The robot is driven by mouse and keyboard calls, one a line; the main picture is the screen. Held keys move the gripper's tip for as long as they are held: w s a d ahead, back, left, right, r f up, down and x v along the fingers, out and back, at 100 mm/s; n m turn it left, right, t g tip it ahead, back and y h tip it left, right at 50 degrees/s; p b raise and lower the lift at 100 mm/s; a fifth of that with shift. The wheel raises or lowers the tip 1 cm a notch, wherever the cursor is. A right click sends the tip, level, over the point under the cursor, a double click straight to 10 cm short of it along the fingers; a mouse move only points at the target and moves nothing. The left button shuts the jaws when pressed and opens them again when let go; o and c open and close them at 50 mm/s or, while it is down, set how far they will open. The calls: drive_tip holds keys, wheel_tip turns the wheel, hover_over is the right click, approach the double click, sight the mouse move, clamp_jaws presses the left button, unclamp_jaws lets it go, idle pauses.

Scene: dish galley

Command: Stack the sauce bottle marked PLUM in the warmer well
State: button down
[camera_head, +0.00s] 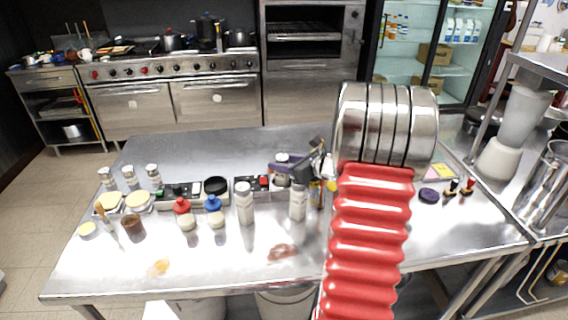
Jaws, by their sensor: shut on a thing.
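Two tall pale bottles stand near the table's middle. One bottle (245,205) is upright and clear of my arm. The other bottle (298,206) is below my gripper (303,175), whose dark fingers are shut at its top. I cannot tell whether this bottle touches the table. No marking is legible, so I cannot tell which is PLUM. A round dark-rimmed well (216,186) sits between two dark control boxes and looks like the warmer well. Its inside is too small to make out. My red and steel arm hides the table's right middle.
Squat bottles with a red cap (183,206) and a blue cap (214,205) stand in front of the well. Shakers (130,176), a brown jar (133,228) and yellow-topped containers are at left. A purple item (428,195) lies right. The table's front left is mostly clear.

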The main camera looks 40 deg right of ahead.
drive_tip(key=c, duration=1.1)
unclamp_jaws()
drive_tip(key=shift+s+a+f, duration=0.15)
drive_tip(key=shift+s+f, duration=0.1)
drive_tip(key=shift+f, duration=0.55)
drive_tip(key=shift+r, duration=0.6)
drive_tip(key=r+v, duration=0.1)
drive_tip(key=v, duration=1.1)
drive_tip(key=shift+w, duration=0.2)
